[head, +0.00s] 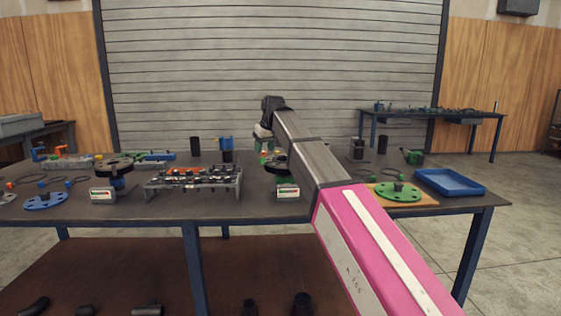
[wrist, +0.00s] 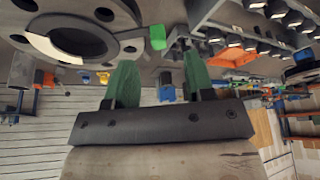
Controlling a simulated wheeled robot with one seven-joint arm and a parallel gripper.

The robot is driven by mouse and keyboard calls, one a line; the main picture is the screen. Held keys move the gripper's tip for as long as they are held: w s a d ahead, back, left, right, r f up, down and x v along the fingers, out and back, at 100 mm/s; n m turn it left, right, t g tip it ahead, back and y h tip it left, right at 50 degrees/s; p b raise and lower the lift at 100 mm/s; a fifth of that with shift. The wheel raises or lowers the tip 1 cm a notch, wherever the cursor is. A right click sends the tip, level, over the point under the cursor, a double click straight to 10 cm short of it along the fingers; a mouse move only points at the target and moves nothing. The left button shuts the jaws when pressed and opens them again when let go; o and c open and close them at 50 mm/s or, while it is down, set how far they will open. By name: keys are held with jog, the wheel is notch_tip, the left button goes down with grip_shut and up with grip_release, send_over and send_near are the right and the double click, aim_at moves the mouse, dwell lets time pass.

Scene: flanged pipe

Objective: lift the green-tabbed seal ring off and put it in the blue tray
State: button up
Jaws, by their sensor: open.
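The seal ring (wrist: 52,46) lies on the face of a dark pipe flange (wrist: 125,12) at the upper left of the wrist view. Its green tab (wrist: 157,37) sticks out past the flange's edge. My gripper (wrist: 160,68) is open and empty, its two green fingers apart, with the tab just beyond the fingertips and between them in the picture. No contact shows. In the head view my arm hides most of that flange, and the ring cannot be made out. The blue tray (head: 450,182) lies at the table's right end and looks empty.
A metal rack with several parts (head: 195,180) stands left of the flange. Another dark flange (head: 113,163) stands further left. A green flange (head: 398,192) on a wooden board lies between my arm and the tray. Dark cylinders stand at the back.

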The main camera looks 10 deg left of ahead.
aim_at(262, 158)
jog(key=shift+w+x, duration=0.15)
jog(key=shift+x, duration=1.2)
jog(key=shift+w+x, duration=0.15)
jog(key=shift+x, duration=1.2)
jog(key=shift+a+r, duration=0.1)
jog(key=shift+r, duration=0.1)
grip_shut()
